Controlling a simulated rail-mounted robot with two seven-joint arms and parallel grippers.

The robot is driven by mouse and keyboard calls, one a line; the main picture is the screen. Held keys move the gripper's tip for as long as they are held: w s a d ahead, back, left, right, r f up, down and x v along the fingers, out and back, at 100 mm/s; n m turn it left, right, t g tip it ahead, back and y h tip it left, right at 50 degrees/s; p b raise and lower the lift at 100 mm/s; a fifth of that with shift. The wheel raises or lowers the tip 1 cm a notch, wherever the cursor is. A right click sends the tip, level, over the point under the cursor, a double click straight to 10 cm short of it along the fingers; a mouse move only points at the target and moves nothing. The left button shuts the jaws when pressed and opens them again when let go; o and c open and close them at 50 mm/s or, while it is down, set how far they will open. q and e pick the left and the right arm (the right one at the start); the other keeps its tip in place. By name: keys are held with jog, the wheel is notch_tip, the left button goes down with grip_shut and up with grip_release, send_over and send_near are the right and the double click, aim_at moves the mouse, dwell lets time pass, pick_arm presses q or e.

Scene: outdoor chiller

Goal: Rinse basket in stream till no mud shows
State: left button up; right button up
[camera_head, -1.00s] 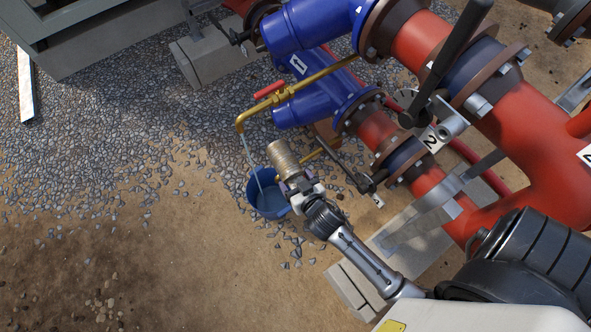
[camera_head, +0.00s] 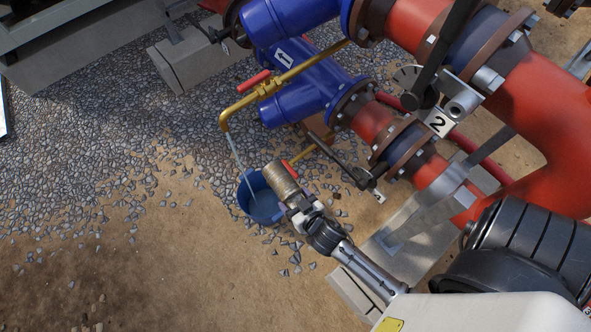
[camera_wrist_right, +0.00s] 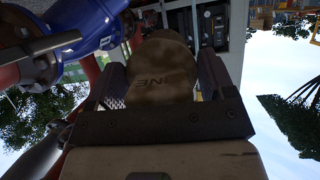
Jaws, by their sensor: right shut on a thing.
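The basket (camera_head: 281,180) is a brownish ribbed cylinder, tilted over the right rim of a blue bucket (camera_head: 248,206). My right gripper (camera_head: 298,203) is shut on its lower end. The stream (camera_head: 239,158) falls from a brass spout (camera_head: 224,121) into the bucket, passing left of the basket without visibly touching it. In the right wrist view the basket's round end (camera_wrist_right: 165,75) looks brown and smeared, with partly legible letters, between the gripper's fingers (camera_wrist_right: 165,88). The basket's far side is hidden. My left gripper is not in view.
A red-handled brass tap (camera_head: 262,83) feeds the spout. Blue and red pipes (camera_head: 372,122) with flanges, and a black lever (camera_head: 350,170), lie close right of the basket. A concrete block (camera_head: 190,62) stands behind. Gravel and bare soil (camera_head: 130,270) lie open to the left.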

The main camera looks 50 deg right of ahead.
jog(key=w+a+b, duration=0.2)
jog(key=w, duration=0.5)
jog(key=w+a+f+b, duration=0.1)
jog(key=w+a+b, duration=0.1)
jog(key=w, duration=0.6)
jog(key=shift+w+f+b, duration=0.15)
jog(key=shift+f+b, duration=0.1)
jog(key=shift+b, duration=0.3)
dwell(1.0)
dwell(0.6)
dwell(0.5)
